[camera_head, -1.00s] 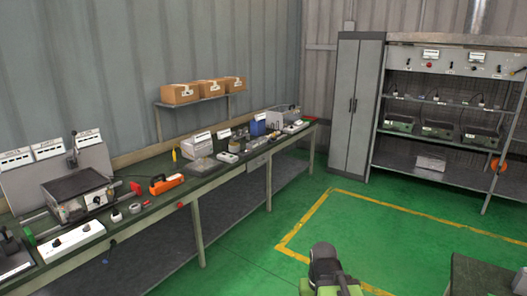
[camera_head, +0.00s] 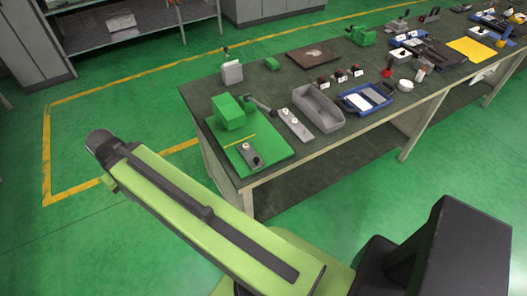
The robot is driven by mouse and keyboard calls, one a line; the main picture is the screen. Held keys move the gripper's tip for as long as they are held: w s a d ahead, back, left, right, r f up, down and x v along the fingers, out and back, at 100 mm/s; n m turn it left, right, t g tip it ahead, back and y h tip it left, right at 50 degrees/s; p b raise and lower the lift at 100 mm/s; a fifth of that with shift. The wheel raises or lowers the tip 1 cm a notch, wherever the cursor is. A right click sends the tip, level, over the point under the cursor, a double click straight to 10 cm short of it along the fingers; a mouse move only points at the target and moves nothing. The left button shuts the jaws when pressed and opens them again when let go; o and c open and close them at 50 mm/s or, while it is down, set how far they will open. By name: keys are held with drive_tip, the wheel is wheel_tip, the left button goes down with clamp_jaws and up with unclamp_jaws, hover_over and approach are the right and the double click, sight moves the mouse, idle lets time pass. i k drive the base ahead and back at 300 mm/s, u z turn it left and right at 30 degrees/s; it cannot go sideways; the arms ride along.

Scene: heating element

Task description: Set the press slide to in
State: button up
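On the near left corner of the workbench (camera_head: 330,138) a green press-like block (camera_head: 231,112) with a dark lever stands on a flat green plate (camera_head: 273,156). A small grey fixture with a dark knob (camera_head: 250,156) is at the plate's front edge. I cannot tell for sure which part is the press slide, or its position, at this size. My green and black arm (camera_head: 210,220) reaches across the lower left, in front of the bench and apart from it. Its gripper fingers do not show.
A grey open bin (camera_head: 318,108), a grey strip with white knobs (camera_head: 295,125) and a blue tray (camera_head: 366,98) stand right of the plate. A grey upright box (camera_head: 231,73) is behind it. Open green floor (camera_head: 110,110) with yellow lines lies to the left.

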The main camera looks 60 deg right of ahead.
sight(251, 157)
drive_tip(key=z, duration=1.9)
drive_tip(key=k, duration=1.55)
drive_tip(key=u, duration=1.1)
drive_tip(key=i, duration=1.05)
drive_tip(key=u, duration=0.1)
